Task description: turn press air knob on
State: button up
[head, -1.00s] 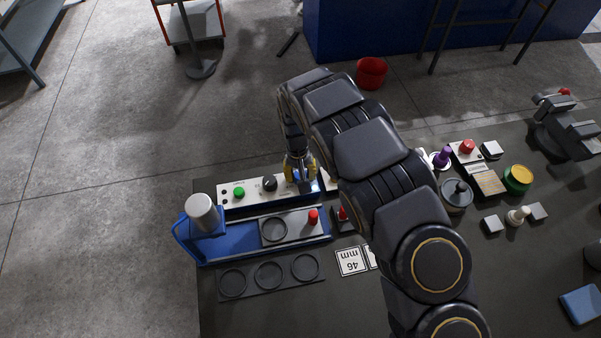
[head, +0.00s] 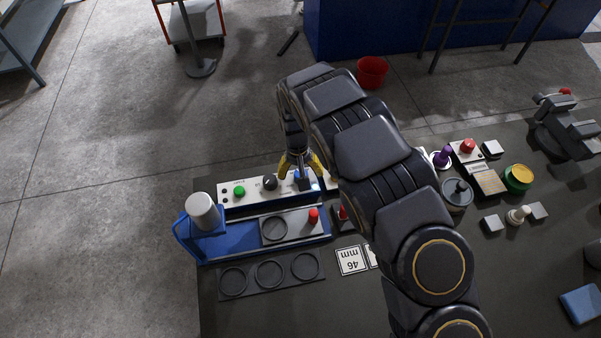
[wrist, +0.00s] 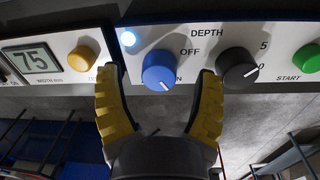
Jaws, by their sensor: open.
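The blue knob (wrist: 158,70) is on a white control panel, with OFF printed at its upper right and a partly hidden label ending in N at its lower right. In the head view my gripper (head: 300,170) is over the panel at the knob.
A black depth knob (wrist: 236,70) sits close to the right finger, with a green start button (wrist: 308,58) beyond. A yellow button (wrist: 84,56) and a 75 width display (wrist: 33,60) are left. The blue press (head: 207,240) stands in front of the panel.

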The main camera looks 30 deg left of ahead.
aim_at(298, 174)
notch_tip(298, 174, up, 11)
jog(key=shift+s+a, duration=0.25)
dwell(0.4)
jog(key=s+d+r+m, duration=0.15)
jog(key=d+r, duration=0.25)
jog(key=d, duration=0.4)
jog(key=d+r+m, duration=0.2)
jog(key=d+r, duration=0.3)
jog(key=d, duration=0.3)
jog(key=s+d+r+m, duration=0.1)
jog(key=d+r, duration=0.3)
jog(key=d, duration=0.4)
jog(key=s+d+r+m+g, duration=0.1)
jog(key=s+d, duration=0.4)
jog(key=s, duration=0.4)
jog(key=s+d+r+m+g, duration=0.1)
jog(key=s+d, duration=0.4)
jog(key=s, duration=0.5)
jog(key=shift+s+d+r+y, duration=0.15)
jog(key=shift+d+r+y, duration=0.05)
jog(key=shift+d+y, duration=0.1)
